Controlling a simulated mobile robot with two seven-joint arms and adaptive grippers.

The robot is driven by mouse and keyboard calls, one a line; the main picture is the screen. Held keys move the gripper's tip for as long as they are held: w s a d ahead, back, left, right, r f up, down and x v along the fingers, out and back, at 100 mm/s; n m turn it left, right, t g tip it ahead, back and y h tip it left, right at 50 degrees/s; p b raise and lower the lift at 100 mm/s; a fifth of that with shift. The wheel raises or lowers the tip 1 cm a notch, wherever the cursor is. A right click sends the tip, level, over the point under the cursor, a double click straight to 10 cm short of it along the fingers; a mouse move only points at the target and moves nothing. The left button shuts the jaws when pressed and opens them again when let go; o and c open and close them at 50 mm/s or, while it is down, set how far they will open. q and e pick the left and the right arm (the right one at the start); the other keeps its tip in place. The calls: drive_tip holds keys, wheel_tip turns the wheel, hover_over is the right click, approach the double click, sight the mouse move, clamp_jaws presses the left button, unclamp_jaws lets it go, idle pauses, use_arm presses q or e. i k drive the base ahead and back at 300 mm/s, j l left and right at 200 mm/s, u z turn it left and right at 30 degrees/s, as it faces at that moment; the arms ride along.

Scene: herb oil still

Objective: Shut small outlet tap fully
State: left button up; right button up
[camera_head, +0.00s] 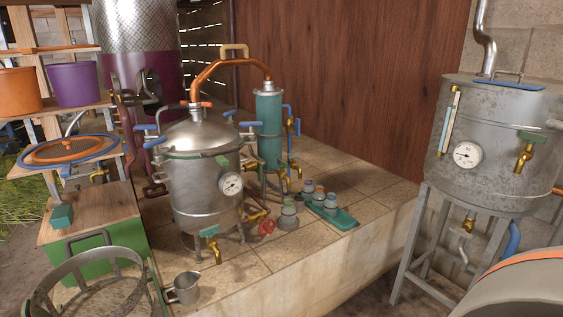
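Several small brass taps are in view, and I cannot tell which is the small outlet tap. One brass tap (217,252) hangs low at the front of the steel still pot (203,190), with a teal tag or handle (209,231) above it. More brass fittings (283,180) sit at the foot of the teal condenser (269,130). The steel tank at the right (490,140) has a brass tap with a green handle (524,155) and a lower brass tap (467,225). The pictures are too small to show whether any tap is open. Neither gripper is in view.
A metal jug (184,288) stands on the tiled ledge (240,285) near the pot. Small bottles stand by a green tray (345,222), near a red knob (266,227). A round metal frame (95,285) is at front left. A curved grey object (525,295) fills the lower right corner.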

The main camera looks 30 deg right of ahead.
sight(283, 164)
drive_tip(key=l+u, duration=0.1)
drive_tip(key=l, duration=0.55)
drive_tip(key=k+l+u, duration=0.1)
drive_tip(key=l, duration=0.55)
